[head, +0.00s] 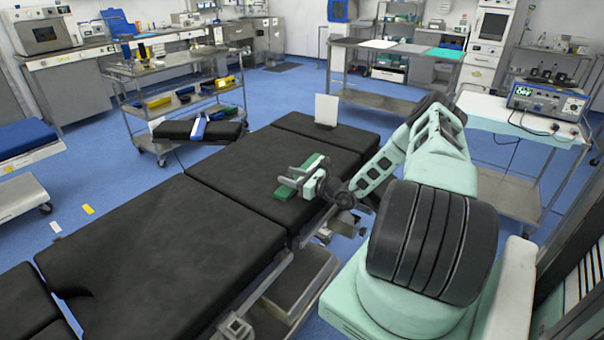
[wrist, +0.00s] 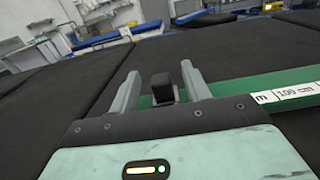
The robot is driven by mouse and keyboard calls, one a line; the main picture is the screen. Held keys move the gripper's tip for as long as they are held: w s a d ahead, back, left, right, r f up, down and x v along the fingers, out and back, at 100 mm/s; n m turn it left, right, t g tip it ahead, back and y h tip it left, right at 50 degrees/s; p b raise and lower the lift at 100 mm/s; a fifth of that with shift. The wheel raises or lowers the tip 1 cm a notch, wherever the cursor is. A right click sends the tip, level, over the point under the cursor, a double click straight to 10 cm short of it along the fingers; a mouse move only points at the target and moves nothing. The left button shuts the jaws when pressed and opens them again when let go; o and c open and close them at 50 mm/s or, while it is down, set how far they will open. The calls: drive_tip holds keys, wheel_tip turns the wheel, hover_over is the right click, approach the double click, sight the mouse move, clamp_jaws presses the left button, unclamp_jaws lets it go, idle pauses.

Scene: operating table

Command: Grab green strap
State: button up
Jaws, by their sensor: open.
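The green strap (head: 314,162) lies on the black operating table (head: 130,235), near its right edge. In the wrist view the strap (wrist: 242,88) runs across the picture just beyond my gripper (wrist: 161,74), and a white label marked 100 cm shows on its right part. A small black block (wrist: 161,90) stands between the two fingers; I cannot tell whether it belongs to the strap. My gripper (head: 288,178) is open, with its fingers at the strap in the head view. Contact with the strap cannot be made out.
A white panel (head: 326,110) stands at the table's far edge. A cart with a monitor device (head: 547,101) is at the right.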

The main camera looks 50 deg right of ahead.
drive_tip(key=shift+w+a, duration=0.15)
drive_tip(key=shift+w, duration=0.8)
clamp_jaws()
drive_tip(key=shift+r, duration=0.15)
